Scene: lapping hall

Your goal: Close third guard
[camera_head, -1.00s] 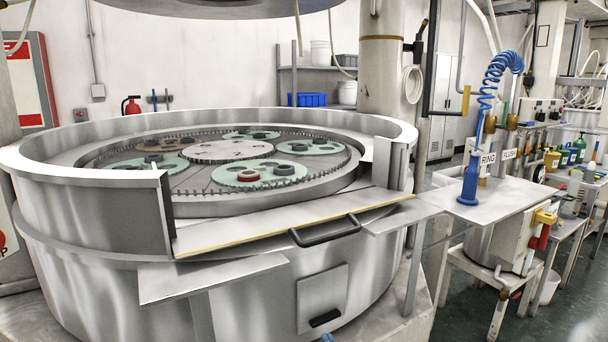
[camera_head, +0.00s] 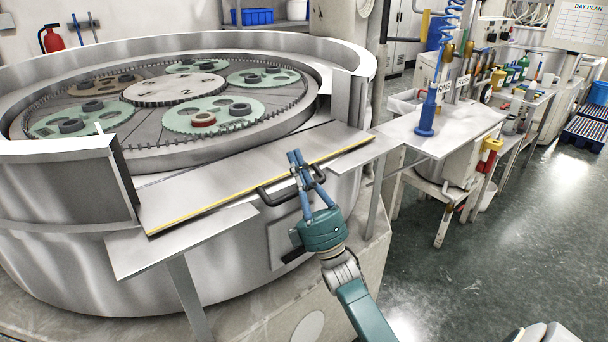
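The guard (camera_head: 235,178) in the front gap of the round machine wall is a flat steel panel with a yellow front edge. It lies folded down, facing up, with a black bar handle (camera_head: 272,199) at its front edge. My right gripper (camera_head: 297,158), teal with blue fingers, is at this handle. Its fingers cross the bar and their tips reach over the panel. The tips look close together, but I cannot tell whether they grip the bar. My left gripper is not in view.
Wall ends (camera_head: 352,98) stand on both sides of the gap. Inside, a toothed ring surrounds green carriers (camera_head: 212,115) holding several rings. A steel side table (camera_head: 447,133) with a blue tool (camera_head: 425,118) stands to the right. Floor (camera_head: 500,230) at right is clear.

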